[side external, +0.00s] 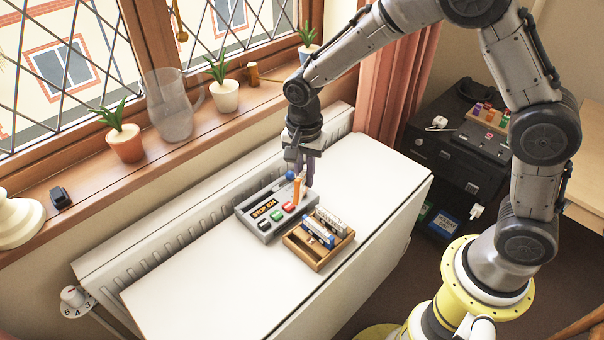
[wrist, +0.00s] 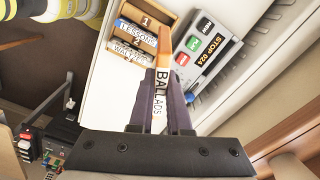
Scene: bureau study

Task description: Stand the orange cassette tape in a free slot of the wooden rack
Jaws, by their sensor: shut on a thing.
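My gripper (side external: 301,168) is shut on the orange cassette tape (side external: 297,188) and holds it upright over the grey box. In the wrist view, my gripper (wrist: 165,85) has the tape (wrist: 159,92) between its fingers, with a white label reading BALLADS. The wooden rack (side external: 298,246) sits on the white surface in front of the grey box, apart from the tape. White and blue tapes (side external: 318,233) stand in it. In the wrist view, the rack (wrist: 165,17) shows numbers 1 and 2 and the labelled tapes (wrist: 132,45). The tape's lower end is hard to make out against the box.
The grey box (side external: 264,225) has a STOP 024 display, coloured buttons and a blue ball-topped lever (side external: 290,176) close to my gripper. Potted plants and a glass jug (side external: 170,105) stand on the windowsill. The white surface (side external: 200,290) is clear at left.

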